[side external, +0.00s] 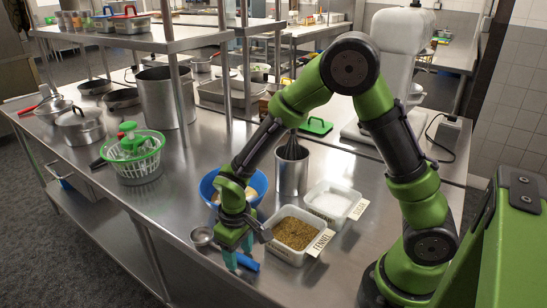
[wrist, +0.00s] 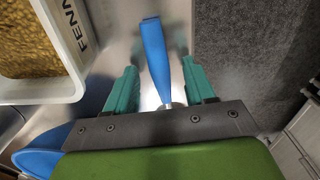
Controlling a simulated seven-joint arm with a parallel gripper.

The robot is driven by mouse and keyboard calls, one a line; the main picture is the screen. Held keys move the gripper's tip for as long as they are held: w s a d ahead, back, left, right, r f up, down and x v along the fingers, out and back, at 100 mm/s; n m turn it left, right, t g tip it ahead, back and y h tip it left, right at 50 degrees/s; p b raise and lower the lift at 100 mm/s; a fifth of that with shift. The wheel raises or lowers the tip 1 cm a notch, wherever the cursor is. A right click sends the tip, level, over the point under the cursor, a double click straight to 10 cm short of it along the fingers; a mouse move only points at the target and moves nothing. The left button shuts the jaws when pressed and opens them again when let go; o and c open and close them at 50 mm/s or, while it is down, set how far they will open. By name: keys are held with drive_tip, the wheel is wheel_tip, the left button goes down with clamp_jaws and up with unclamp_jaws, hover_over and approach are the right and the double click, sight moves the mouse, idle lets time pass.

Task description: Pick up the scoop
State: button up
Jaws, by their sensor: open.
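The scoop has a blue handle (side external: 247,262) and a round metal cup (side external: 202,236), and lies near the front edge of the steel table. My gripper (side external: 238,253) is open and points down over the handle, with one teal finger on each side. In the wrist view the blue handle (wrist: 154,55) runs between the two open fingers of my gripper (wrist: 160,75), with a gap on both sides. The cup is mostly hidden there by the gripper body. I cannot tell whether the fingertips touch the table.
A blue bowl (side external: 209,188) and a metal container with a whisk (side external: 291,172) are behind. A green salad spinner (side external: 132,155) stands left.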

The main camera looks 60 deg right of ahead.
drive_tip(key=shift+f, duration=0.15)
clamp_jaws()
wheel_tip(320, 180, up, 10)
idle(0.8)
